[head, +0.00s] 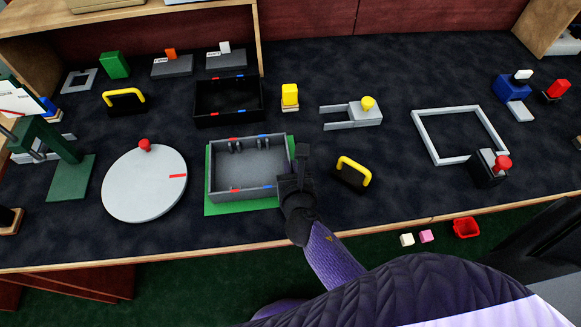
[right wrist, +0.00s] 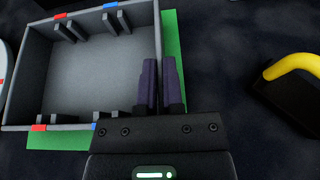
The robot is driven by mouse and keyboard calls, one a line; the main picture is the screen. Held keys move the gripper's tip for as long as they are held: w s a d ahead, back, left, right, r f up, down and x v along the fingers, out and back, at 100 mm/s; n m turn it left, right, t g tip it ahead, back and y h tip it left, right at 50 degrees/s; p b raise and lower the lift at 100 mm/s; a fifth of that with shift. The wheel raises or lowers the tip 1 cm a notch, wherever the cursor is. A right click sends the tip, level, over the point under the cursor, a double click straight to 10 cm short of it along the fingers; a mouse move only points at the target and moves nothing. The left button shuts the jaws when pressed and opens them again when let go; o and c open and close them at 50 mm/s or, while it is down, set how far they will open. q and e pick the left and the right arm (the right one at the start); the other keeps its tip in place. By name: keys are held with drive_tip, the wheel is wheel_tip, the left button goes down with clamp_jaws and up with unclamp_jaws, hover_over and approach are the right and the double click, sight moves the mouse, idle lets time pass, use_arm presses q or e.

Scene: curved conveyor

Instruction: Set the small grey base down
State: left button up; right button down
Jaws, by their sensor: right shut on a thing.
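The small grey base (head: 246,196) is an open grey box with red and blue marks on its rim and small upright tabs inside. It lies over a green mat (head: 208,208), whose edges show around it; I cannot tell whether a small gap is left under it. My right gripper (head: 301,152) is shut on the base's right wall. In the right wrist view the two dark fingers (right wrist: 159,75) straddle that wall of the base (right wrist: 90,75), with the green mat (right wrist: 173,40) showing beyond. My left gripper is not in view.
A black box (head: 228,120) stands behind the base. A white turntable disc (head: 130,200) is at its left, and a black block with a yellow handle (head: 352,175) at its right. A yellow block (head: 290,95) stands behind. The table's front edge (head: 200,250) is near.

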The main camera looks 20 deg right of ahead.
drive_tip(key=c, duration=0.8)
unclamp_jaws()
drive_tip(key=shift+o, duration=0.2)
drive_tip(key=shift+s+r+p, duration=0.2)
drive_tip(key=shift+s+p, duration=0.05)
drive_tip(key=shift+p, duration=0.05)
drive_tip(key=p+v, duration=0.2)
drive_tip(key=v, duration=0.9)
drive_tip(key=shift+s+a, duration=0.15)
drive_tip(key=shift+s, duration=0.1)
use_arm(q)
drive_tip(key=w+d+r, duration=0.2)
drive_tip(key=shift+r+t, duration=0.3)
